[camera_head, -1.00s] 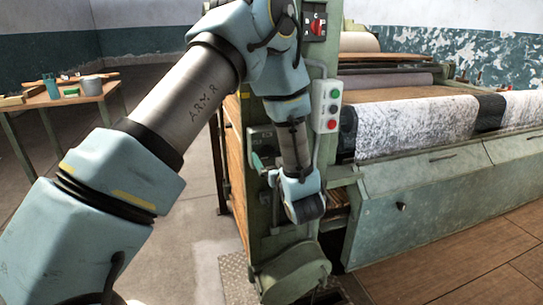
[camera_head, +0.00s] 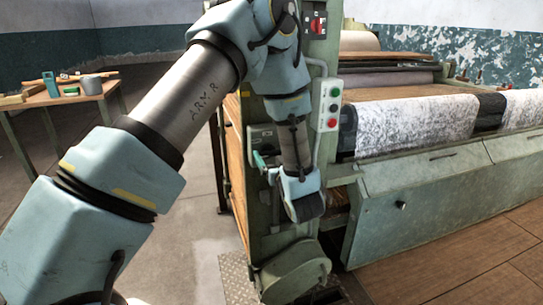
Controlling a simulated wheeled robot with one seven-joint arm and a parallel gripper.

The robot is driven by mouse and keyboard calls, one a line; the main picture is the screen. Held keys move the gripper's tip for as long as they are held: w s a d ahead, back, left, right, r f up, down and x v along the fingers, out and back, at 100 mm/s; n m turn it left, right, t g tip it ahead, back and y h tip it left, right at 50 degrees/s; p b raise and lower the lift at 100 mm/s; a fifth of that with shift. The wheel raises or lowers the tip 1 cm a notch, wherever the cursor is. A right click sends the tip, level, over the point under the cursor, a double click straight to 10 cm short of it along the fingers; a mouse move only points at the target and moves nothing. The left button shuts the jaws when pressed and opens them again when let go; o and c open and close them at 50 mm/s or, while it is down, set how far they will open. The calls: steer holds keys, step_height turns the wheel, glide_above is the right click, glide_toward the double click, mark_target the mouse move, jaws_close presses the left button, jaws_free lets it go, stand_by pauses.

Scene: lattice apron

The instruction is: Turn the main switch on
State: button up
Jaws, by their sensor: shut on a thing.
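A grey switch box (camera_head: 262,137) with a small teal lever handle (camera_head: 259,158) is on the front of the green machine column, left of my forearm. My wrist hangs down in front of the column, and my gripper (camera_head: 271,176) points left from it, close under the box. The fingers are small and partly hidden by the wrist; they look shut on the lever handle, though the contact is not clear. A red rotary knob on a dark plate (camera_head: 317,23) is higher up the column, away from my gripper. No label shows which is the main switch.
A pale button box (camera_head: 327,105) with green and red buttons is just right of my forearm. A rounded green cover (camera_head: 293,272) juts out below my wrist. The machine bed with cloth extends right. A wooden table (camera_head: 65,94) stands far left; floor between is clear.

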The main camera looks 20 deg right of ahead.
steer(key=shift+m, duration=0.3)
steer(key=m+p, duration=0.1)
steer(key=m, duration=0.2)
steer(key=shift+s+d+m, duration=0.1)
steer(key=shift+m, duration=0.3)
steer(key=m+p, duration=0.2)
steer(key=m, duration=0.2)
steer(key=shift+d+m, duration=0.1)
steer(key=shift+m, duration=0.2)
steer(key=m+p, duration=0.1)
steer(key=m, duration=0.3)
steer(key=shift+f+p, duration=0.1)
steer(key=shift+p, duration=0.3)
steer(key=m, duration=0.2)
steer(key=m+p, duration=0.1)
steer(key=m, duration=0.1)
steer(key=shift+f+m, duration=0.2)
steer(key=shift+m, duration=0.1)
steer(key=shift+p, duration=0.3)
steer(key=o, duration=1.1)
